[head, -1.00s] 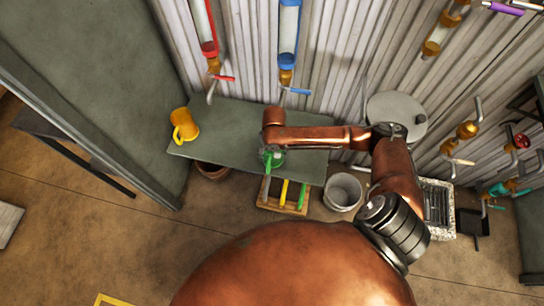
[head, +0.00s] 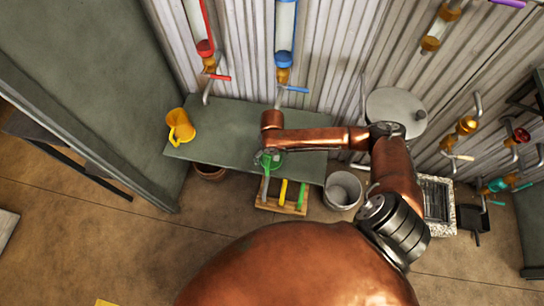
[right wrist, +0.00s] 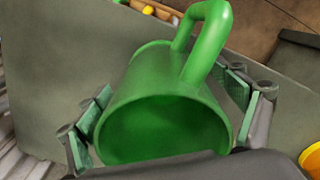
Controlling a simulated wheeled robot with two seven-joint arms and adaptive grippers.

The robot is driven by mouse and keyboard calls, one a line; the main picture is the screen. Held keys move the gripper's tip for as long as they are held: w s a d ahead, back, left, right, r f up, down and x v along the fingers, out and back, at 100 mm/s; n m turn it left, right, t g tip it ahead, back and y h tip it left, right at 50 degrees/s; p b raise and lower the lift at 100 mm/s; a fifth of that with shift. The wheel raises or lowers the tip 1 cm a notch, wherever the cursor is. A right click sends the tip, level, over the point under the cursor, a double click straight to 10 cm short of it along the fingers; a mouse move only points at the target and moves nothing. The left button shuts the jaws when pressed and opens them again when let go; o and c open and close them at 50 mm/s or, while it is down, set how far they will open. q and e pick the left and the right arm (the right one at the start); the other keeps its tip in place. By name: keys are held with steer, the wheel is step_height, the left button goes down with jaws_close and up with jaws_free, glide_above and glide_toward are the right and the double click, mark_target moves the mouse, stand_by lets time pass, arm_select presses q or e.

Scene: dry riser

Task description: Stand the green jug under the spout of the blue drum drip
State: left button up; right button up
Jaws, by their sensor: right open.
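The green jug (head: 272,160) is at the front edge of the grey-green bench, partly hidden by my right arm. In the right wrist view the jug (right wrist: 150,78) shows its open mouth and its handle. My right gripper (right wrist: 165,110) is open, with its padded fingers on both sides of the jug; I cannot tell whether they touch it. The blue drum drip (head: 285,35) hangs on the corrugated wall, with a brass valve and blue lever. Its spout (head: 278,100) points down over the back of the bench, behind the jug. My left gripper is not in view.
A yellow jug (head: 181,127) stands at the bench's left end. A red drip (head: 204,45) hangs left of the blue one. The bench (head: 225,125) is bare between the jugs. A grey bucket (head: 342,190) and a wooden crate (head: 280,207) are on the floor.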

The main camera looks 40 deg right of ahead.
steer(key=shift+r, duration=0.6)
step_height(320, 180, up, 4)
steer(key=shift+f+p, duration=0.2)
steer(key=shift+p, duration=0.9)
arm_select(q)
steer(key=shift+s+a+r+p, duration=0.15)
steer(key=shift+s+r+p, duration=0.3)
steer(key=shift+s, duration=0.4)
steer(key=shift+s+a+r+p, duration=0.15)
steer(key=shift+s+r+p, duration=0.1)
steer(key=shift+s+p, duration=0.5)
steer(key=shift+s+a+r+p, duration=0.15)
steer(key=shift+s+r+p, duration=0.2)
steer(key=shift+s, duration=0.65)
arm_select(e)
step_height(320, 180, up, 7)
steer(key=shift+r, duration=0.2)
steer(key=shift+f, duration=0.1)
